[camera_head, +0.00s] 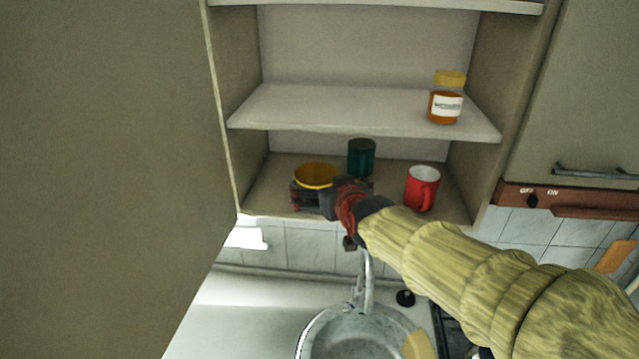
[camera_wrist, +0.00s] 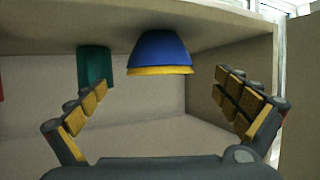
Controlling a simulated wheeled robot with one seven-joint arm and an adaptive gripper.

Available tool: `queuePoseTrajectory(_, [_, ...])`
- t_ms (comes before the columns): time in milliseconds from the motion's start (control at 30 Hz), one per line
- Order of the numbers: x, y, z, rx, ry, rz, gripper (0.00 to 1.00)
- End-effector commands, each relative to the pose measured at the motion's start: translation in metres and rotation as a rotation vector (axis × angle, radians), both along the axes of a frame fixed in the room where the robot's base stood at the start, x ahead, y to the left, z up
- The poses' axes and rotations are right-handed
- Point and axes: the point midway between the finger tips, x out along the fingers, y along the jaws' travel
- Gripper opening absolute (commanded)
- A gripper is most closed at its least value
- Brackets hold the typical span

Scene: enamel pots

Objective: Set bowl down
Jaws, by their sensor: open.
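The bowl (camera_head: 316,172) is yellow inside and rests upright on the cabinet's bottom shelf (camera_head: 400,212), at the left. The wrist view, which appears upside down, shows its blue outside (camera_wrist: 160,48) and yellow rim, with its base against the shelf (camera_wrist: 215,38). My gripper (camera_head: 322,192) is at the near side of the bowl, partly hiding it. In the wrist view my gripper (camera_wrist: 161,82) is open, with one padded finger on each side of the bowl and clear gaps between; neither finger visibly touches it.
A dark green mug (camera_head: 361,156) stands behind and right of the bowl; it also shows in the wrist view (camera_wrist: 95,68). A red mug (camera_head: 421,188) stands further right. A jar (camera_head: 446,100) is on the shelf above. The cabinet's left wall (camera_head: 232,150) is close to the bowl.

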Motion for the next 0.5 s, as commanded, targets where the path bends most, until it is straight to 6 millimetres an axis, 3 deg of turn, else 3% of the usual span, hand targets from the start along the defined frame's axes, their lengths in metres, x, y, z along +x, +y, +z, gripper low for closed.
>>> queuePoseTrajectory(200, [-0.028,-0.006,0.014,0.000,0.000,0.000,1.00])
queuePoseTrajectory(500, [-0.038,-0.009,0.016,0.000,0.004,0.000,1.00])
